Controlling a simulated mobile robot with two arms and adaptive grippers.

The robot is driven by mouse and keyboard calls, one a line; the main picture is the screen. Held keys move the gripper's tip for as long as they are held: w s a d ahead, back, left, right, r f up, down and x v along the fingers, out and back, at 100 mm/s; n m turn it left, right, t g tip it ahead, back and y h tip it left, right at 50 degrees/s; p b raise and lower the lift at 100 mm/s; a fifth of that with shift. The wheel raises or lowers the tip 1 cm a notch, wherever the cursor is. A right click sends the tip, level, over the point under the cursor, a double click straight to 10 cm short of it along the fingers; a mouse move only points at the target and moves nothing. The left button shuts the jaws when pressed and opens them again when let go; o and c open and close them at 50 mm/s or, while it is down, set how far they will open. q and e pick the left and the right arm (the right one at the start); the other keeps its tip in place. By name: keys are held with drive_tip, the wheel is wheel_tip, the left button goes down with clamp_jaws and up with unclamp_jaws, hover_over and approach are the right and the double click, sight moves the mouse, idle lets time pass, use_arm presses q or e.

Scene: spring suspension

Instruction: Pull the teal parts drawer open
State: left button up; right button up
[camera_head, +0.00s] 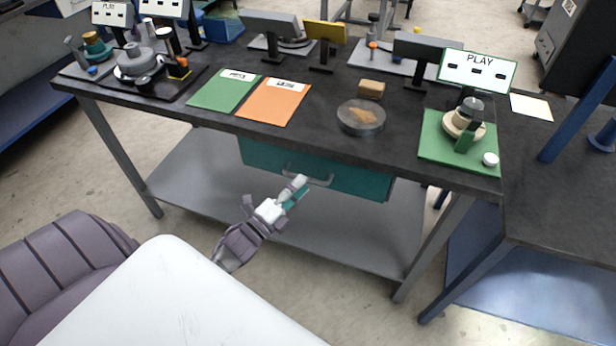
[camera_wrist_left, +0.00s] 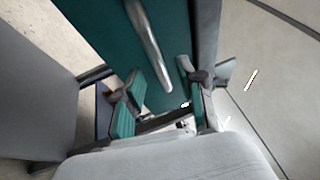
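The teal drawer (camera_head: 357,180) hangs under the front edge of the black workbench and looks closed, its front roughly level with the bench edge. Its grey bar handle (camera_head: 318,181) runs along the front. My left gripper (camera_head: 299,188) is at the left end of the handle. In the left wrist view the drawer front (camera_wrist_left: 185,30) fills the top middle and the handle (camera_wrist_left: 150,45) points down toward the gap between the teal-padded fingers (camera_wrist_left: 160,80). The fingers are apart. I cannot tell whether either touches the handle. My right gripper is not in view.
The workbench top (camera_head: 210,126) carries green and orange sheets, a round dish (camera_head: 361,118) and a green mat (camera_head: 435,155) with a small assembly. A lower grey shelf (camera_head: 200,165) lies under the drawer. A second table (camera_head: 560,200) stands at right.

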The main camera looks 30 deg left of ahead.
use_arm(q)
drive_tip(key=shift+x, duration=1.75)
clamp_jaws()
